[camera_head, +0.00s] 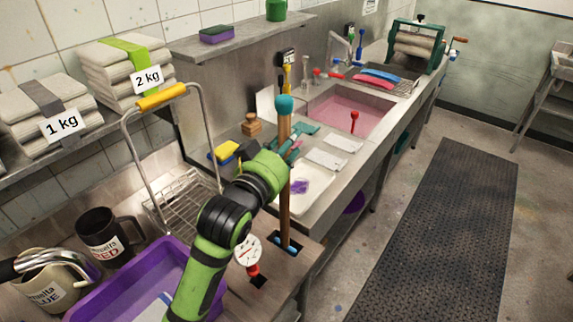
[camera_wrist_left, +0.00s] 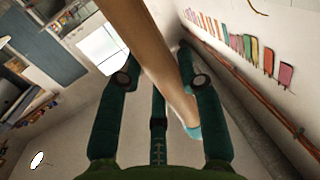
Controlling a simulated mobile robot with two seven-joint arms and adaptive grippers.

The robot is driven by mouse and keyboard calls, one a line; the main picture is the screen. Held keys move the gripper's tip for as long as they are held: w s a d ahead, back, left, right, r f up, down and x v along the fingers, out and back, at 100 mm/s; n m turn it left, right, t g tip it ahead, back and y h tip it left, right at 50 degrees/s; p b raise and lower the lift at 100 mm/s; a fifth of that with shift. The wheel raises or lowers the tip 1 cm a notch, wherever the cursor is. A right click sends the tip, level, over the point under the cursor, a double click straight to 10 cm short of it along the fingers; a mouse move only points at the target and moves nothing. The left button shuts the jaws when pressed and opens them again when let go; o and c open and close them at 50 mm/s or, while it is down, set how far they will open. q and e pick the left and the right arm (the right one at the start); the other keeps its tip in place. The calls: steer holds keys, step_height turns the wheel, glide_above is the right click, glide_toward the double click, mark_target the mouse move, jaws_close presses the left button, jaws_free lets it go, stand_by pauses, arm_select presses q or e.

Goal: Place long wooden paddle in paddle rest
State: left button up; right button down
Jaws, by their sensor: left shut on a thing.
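The long wooden paddle (camera_head: 285,190) stands nearly upright, with a teal cap at its top. My left gripper (camera_head: 296,142) is shut on its shaft, in the upper half. In the left wrist view the shaft (camera_wrist_left: 160,60) passes between my teal fingers (camera_wrist_left: 157,62), and one teal-tipped end shows. The paddle's lower end meets a dark, blue-edged slot (camera_head: 291,247) in the wooden board, which looks like the paddle rest. I cannot tell whether the end is inside the slot or just above it. My right gripper is not in view.
A dial thermometer (camera_head: 248,252) stands beside the slot. A purple tub (camera_head: 140,272), a dark mug (camera_head: 100,236) and a wire rack (camera_head: 180,200) are to the left. A sink (camera_head: 345,112) with pink liquid lies behind. A dark floor mat (camera_head: 435,230) is at the right.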

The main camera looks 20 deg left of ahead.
arm_select(q)
step_height(320, 180, down, 6)
steer(key=shift+r, duration=0.25)
steer(key=shift+f, duration=0.15)
steer(key=o, duration=1.2)
steer(key=shift+c, duration=0.2)
